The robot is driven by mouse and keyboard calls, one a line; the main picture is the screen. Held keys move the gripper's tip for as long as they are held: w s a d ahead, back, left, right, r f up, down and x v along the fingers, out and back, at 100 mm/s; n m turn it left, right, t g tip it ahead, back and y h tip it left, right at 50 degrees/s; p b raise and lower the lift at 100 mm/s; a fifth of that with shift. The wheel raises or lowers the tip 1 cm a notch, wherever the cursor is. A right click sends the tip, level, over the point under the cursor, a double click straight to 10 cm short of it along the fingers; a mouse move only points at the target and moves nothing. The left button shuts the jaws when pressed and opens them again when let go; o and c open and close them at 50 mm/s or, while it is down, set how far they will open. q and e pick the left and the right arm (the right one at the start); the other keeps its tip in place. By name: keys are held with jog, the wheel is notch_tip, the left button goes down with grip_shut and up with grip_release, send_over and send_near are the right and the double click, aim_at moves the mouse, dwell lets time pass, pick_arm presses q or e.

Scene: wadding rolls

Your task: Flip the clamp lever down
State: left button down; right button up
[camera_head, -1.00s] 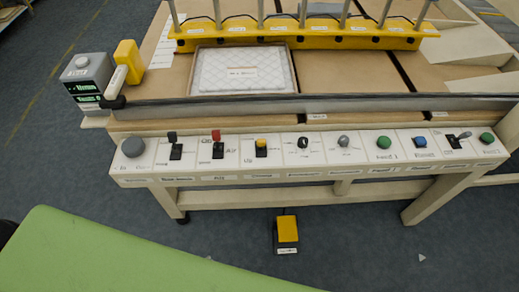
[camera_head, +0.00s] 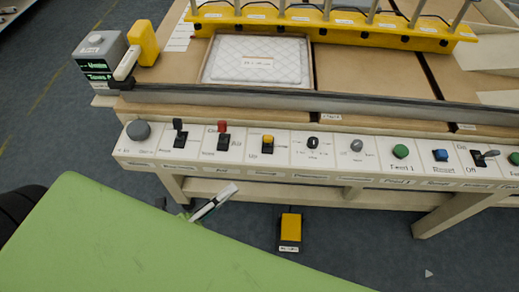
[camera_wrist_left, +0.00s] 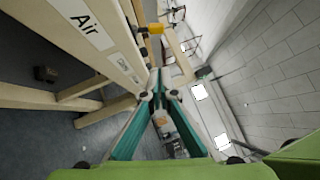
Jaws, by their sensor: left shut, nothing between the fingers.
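The clamp lever (camera_head: 267,140) is the yellow-capped lever on the white control panel, just right of the red air lever. Its yellow cap sits at the top of a black base, above the printed word "Up". A yellow cap (camera_wrist_left: 155,29) on a dark stem also shows in the left wrist view, beyond the fingertips. My left gripper (camera_head: 230,190) is below the front edge of the panel, left of and apart from the clamp lever. In the left wrist view its teal fingers (camera_wrist_left: 158,72) meet at their tips, with nothing between them. My right gripper is not in view.
The red lever (camera_head: 222,129) and a black lever (camera_head: 179,128) stand left of the clamp lever. A black knob (camera_head: 313,143) is to its right. A yellow pedal (camera_head: 290,228) lies on the floor. The bench's front edge overhangs open floor.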

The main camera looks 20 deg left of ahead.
pick_arm(q)
jog(key=shift+w, duration=0.1)
jog(key=p, duration=0.3)
send_near(271, 141)
jog(key=d, duration=0.1)
jog(key=w+d, duration=0.1)
jog(key=d, duration=0.2)
jog(key=shift+w+d, duration=0.1)
jog(key=shift+w, duration=0.3)
jog(key=shift+w+a+r+p, duration=0.2)
jog(key=shift+w, duration=0.3)
jog(key=shift+w+a+r+p, duration=0.2)
jog(key=shift+w, duration=0.35)
jog(key=shift+w+a, duration=0.2)
jog(key=shift+w, duration=0.35)
jog(key=shift+r, duration=0.1)
